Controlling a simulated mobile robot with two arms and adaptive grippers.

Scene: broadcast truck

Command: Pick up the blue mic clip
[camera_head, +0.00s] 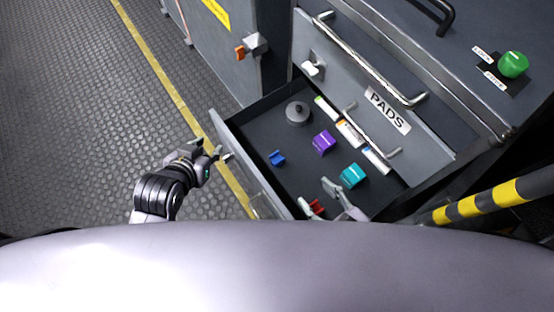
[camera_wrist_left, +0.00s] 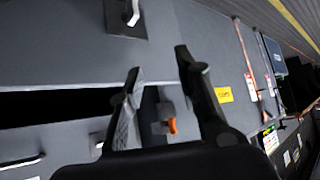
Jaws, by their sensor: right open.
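The blue mic clip (camera_head: 277,157) lies on the dark floor of the open drawer (camera_head: 258,172), towards its left side in the head view. My left gripper (camera_head: 222,154) is outside the drawer, left of its front panel and apart from the clip. In the left wrist view its two fingers (camera_wrist_left: 158,62) stand apart with nothing held between them, and the clip does not show there. My right gripper (camera_head: 318,196) is open at the drawer's near end, close to a red item (camera_head: 317,207) that it partly hides. I cannot tell whether they touch.
The drawer also holds a grey round item (camera_head: 297,112), a purple block (camera_head: 323,142), a teal block (camera_head: 353,175) and several labelled strips (camera_head: 350,133). A yellow-black bar (camera_head: 480,203) is at right. Floor at left is clear.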

